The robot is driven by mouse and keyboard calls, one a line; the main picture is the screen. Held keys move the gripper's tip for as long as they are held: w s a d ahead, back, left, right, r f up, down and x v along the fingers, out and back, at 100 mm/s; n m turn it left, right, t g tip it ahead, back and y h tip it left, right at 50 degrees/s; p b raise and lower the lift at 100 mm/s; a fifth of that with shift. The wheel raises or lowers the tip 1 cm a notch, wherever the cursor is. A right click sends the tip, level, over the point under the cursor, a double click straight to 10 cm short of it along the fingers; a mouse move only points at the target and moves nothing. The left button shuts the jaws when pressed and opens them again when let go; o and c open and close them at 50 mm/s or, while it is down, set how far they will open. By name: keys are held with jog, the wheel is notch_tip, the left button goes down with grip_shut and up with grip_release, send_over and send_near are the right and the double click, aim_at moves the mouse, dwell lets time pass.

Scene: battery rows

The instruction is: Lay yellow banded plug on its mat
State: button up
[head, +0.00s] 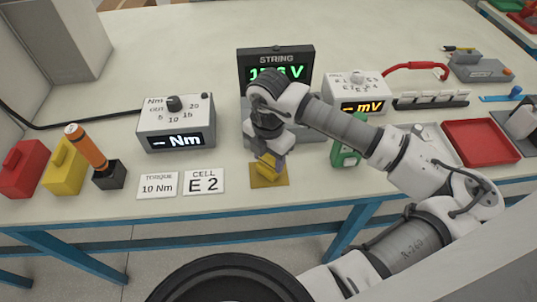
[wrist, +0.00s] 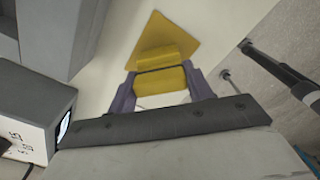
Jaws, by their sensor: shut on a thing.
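My gripper (head: 268,160) is over the front edge of the bench, pointing down. Its purple fingers (wrist: 163,92) are shut on the yellow plug (wrist: 161,80), whose near part is between the fingertips. The plug also shows as a small yellow shape under the fingers in the head view (head: 266,170). The plug is at the yellow mat (head: 281,181), which shows as a yellow square beyond it in the wrist view (wrist: 160,25). I cannot tell whether the plug touches the mat. The plug's band is not clear.
CELL (head: 203,181) and TORQUE (head: 157,185) cards lie left of the mat. The Nm meter (head: 176,125), STRING display (head: 276,60) and mV meter (head: 358,92) stand behind. A green block (head: 346,155) is to the right. Red (head: 22,168) and yellow (head: 64,168) blocks stand far left.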

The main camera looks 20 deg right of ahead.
aim_at(268, 155)
jog(key=shift+f+b, duration=0.2)
jog(key=shift+b, duration=0.1)
jog(key=o, duration=1)
jog(key=shift+r, duration=0.1)
jog(key=shift+r+p, duration=0.25)
jog(key=shift+p, duration=0.15)
notch_tip(268, 155, up, 12)
jog(key=b, duration=0.2)
jog(key=shift+f, duration=0.1)
